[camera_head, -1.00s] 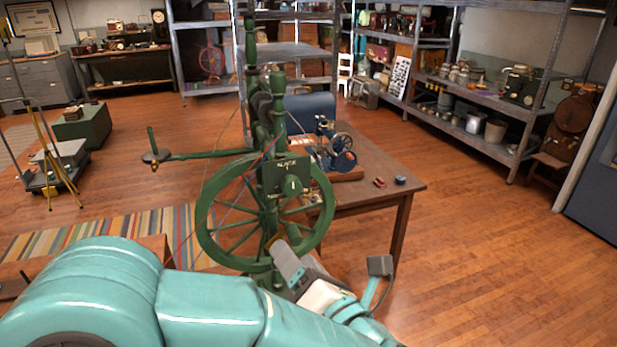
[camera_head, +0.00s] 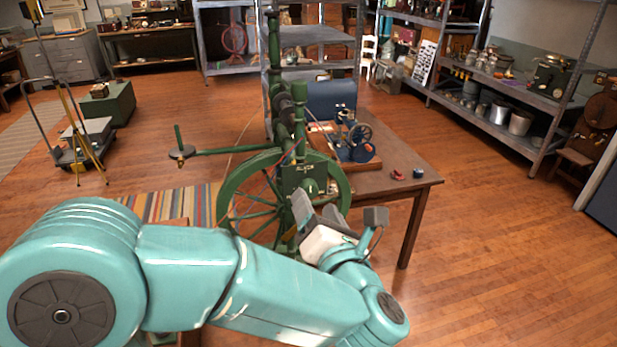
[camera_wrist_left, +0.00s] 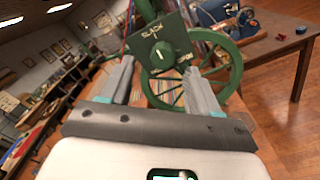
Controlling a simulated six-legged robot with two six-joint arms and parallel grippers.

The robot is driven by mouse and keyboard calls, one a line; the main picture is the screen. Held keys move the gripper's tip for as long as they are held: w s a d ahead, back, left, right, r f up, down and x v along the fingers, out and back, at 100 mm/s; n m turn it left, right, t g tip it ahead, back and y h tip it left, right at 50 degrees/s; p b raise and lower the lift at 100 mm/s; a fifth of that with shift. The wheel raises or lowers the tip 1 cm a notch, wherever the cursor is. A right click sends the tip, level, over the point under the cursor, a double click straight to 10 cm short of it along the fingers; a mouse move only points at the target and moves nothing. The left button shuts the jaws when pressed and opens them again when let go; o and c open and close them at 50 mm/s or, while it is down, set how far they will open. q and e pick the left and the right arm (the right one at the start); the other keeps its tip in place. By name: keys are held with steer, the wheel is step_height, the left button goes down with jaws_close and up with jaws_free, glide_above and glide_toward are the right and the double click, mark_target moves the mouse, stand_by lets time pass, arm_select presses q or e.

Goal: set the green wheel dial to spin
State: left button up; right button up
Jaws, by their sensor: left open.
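The green spinning wheel (camera_head: 273,100) stands in the middle of the head view. Its dial is a round green knob (camera_wrist_left: 162,55) on a square dark green plate (camera_wrist_left: 181,42), ahead of my left gripper in the left wrist view. A white mark on the knob points roughly toward the word SLACK at the plate's upper edge. A second label at the lower right is too small to read. My left gripper (camera_wrist_left: 158,66) is open, its fingers either side of the knob in that view, apparently short of it.
A wooden table (camera_head: 412,182) stands just behind and right of the wheel, with a small blue machine (camera_head: 357,140) on a wooden base. A striped rug (camera_head: 165,206) lies at the left. Open wooden floor is on the right. Metal shelves (camera_head: 510,135) line the wall.

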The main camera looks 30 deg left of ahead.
mark_target(311, 192)
arm_select(q)
steer(key=x, duration=0.2)
steer(key=p+x, duration=0.1)
steer(key=x, duration=0.2)
steer(key=shift+w+d, duration=0.2)
steer(key=shift+w, duration=0.05)
steer(key=shift+w+a+p, duration=0.15)
steer(key=shift+a+p, duration=0.25)
steer(key=shift+a, duration=0.15)
steer(key=shift+w+d, duration=0.1)
steer(key=shift+w+f, duration=0.1)
steer(key=c, duration=1)
